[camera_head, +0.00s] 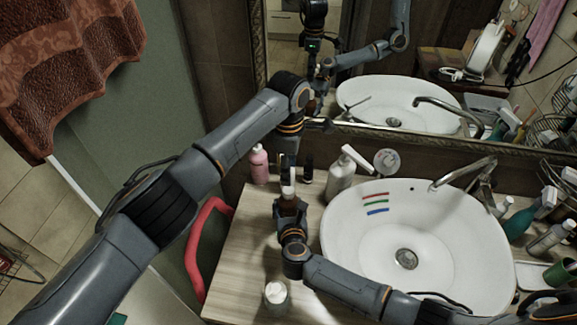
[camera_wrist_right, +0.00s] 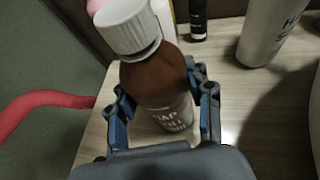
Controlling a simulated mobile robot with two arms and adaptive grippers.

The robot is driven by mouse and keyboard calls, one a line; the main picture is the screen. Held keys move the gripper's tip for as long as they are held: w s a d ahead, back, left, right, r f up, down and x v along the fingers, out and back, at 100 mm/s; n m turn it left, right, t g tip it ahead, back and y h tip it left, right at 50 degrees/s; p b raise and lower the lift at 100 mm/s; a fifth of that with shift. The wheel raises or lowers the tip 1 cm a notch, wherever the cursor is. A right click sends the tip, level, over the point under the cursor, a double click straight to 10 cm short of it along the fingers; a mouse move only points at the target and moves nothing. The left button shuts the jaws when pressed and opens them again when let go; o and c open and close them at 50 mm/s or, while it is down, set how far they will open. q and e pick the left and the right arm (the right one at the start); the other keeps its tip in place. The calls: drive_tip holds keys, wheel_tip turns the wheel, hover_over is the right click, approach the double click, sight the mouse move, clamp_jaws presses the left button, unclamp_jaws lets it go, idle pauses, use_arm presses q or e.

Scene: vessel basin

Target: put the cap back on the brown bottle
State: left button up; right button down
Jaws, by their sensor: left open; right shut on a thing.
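The brown bottle (camera_head: 289,203) stands upright on the wooden counter, left of the basin. My right gripper (camera_wrist_right: 160,112) is shut around its body, with one finger on each side. The white ribbed cap (camera_wrist_right: 128,25) is at the bottle's top in the right wrist view and looks slightly tilted; whether it is seated on the thread I cannot tell. In the head view the cap (camera_head: 287,191) shows above the brown glass. My left gripper (camera_head: 288,160) is open and points down just above and behind the bottle, apart from the cap; its fingertips are hard to make out.
A pink bottle (camera_head: 258,164), a small black bottle (camera_head: 307,170) and a white pump bottle (camera_head: 341,173) stand behind. The white basin (camera_head: 450,240) is to the right. A white-topped jar (camera_head: 276,293) stands near the front edge. The counter's left front is clear.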

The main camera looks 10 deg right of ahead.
sight(288, 189)
use_arm(q)
drive_tip(key=shift+f, duration=0.1)
idle(0.3)
wheel_tip(288, 189, down, 8)
drive_tip(key=shift+r, duration=0.1)
idle(0.4)
clamp_jaws()
drive_tip(key=m, duration=0.6)
drive_tip(key=shift+m, duration=0.3)
drive_tip(key=shift+o, duration=0.3)
unclamp_jaws()
